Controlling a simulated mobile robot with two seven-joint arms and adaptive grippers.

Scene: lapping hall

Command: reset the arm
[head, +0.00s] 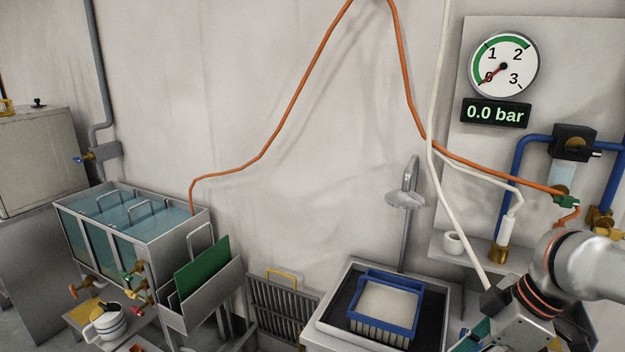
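My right arm (585,265) comes in from the right edge, bent downward, with orange rings at its joints. Its wrist end (525,312) is low at the right, to the right of the sink with the blue basket. The fingers cannot be made out at the bottom edge, so I cannot tell whether this gripper is open or shut, or whether it holds anything. My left arm and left gripper are not in view.
The blue basket (384,283) sits in a sink (335,318) under a shower head (405,199). An orange hose (402,70) and a white hose (435,90) hang near the arm. The gauge display (496,113) reads 0.0 bar. Water tanks (180,239) stand at left.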

